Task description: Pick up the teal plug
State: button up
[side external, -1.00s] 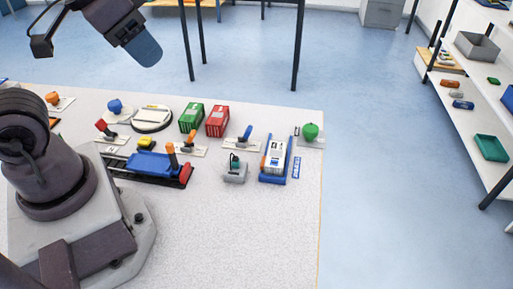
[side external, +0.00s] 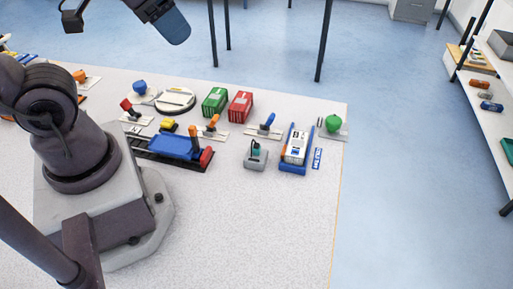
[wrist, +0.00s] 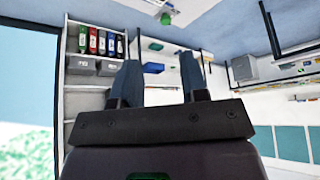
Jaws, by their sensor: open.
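A small teal plug (side external: 255,148) stands in a grey block-shaped base (side external: 256,161) on the table, near the middle of the side external view. My gripper (wrist: 160,80) shows in the wrist view with its two dark fingers apart and nothing between them. The wrist view looks out at shelves and the room, and the plug is not in it. In the side external view my arm rises at the left and its upper part runs along the top edge.
To the right of the plug is a blue cradle (side external: 295,168) with a white block. A green knob (side external: 333,123) stands beyond it. Green (side external: 215,101) and red (side external: 240,106) containers stand behind. A blue flatcar (side external: 175,146) is at the left. The front table area is clear.

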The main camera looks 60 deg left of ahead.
dwell(0.3)
jog(key=shift+o, duration=0.8)
